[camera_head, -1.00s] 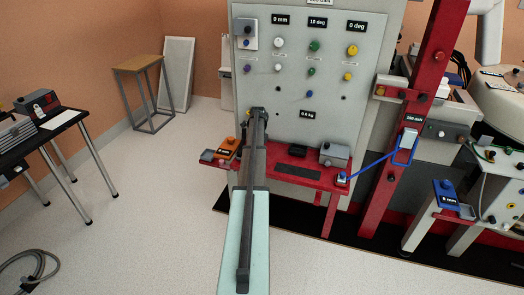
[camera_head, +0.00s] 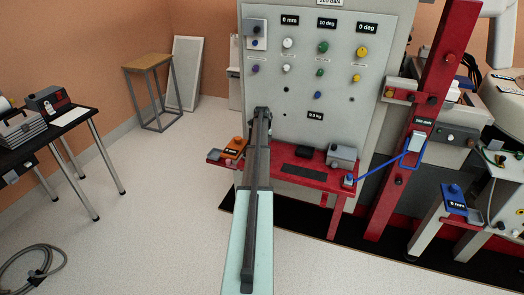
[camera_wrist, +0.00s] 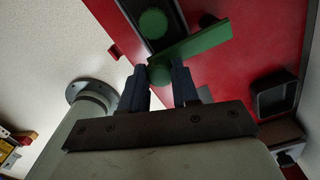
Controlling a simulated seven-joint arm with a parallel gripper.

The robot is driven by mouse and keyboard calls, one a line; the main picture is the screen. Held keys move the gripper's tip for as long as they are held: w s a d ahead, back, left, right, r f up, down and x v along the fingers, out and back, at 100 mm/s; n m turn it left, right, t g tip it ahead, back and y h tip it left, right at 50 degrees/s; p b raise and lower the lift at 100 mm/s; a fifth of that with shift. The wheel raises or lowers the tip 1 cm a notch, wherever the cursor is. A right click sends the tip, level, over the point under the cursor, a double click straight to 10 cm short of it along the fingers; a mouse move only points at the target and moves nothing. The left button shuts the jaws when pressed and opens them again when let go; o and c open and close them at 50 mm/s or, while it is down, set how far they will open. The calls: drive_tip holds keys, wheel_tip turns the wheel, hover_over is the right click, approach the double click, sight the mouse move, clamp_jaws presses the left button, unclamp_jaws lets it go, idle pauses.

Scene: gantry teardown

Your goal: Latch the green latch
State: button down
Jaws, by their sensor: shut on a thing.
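The green latch (camera_wrist: 200,42) is a flat green bar lying at a slant across a dark strip on a red surface in the wrist view. A round green end of it (camera_wrist: 160,73) sits between the fingertips of my gripper (camera_wrist: 162,80), which is shut on it. A separate green disc (camera_wrist: 153,23) shows on the dark strip just beyond the bar. In the head view my arm covers this spot, and neither the latch nor my fingers can be made out.
A red bench (camera_head: 312,177) stands before a grey panel (camera_head: 330,80) with knobs and readouts. An orange box (camera_head: 234,148) sits at its left end, a grey box (camera_head: 342,157) toward the right. A red post (camera_head: 430,110) rises at right. Open floor lies left.

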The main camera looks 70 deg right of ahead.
drive_tip(key=c, duration=0.8)
unclamp_jaws()
drive_tip(key=shift+r, duration=0.15)
wheel_tip(320, 180, up, 14)
drive_tip(key=shift+f, duration=0.2)
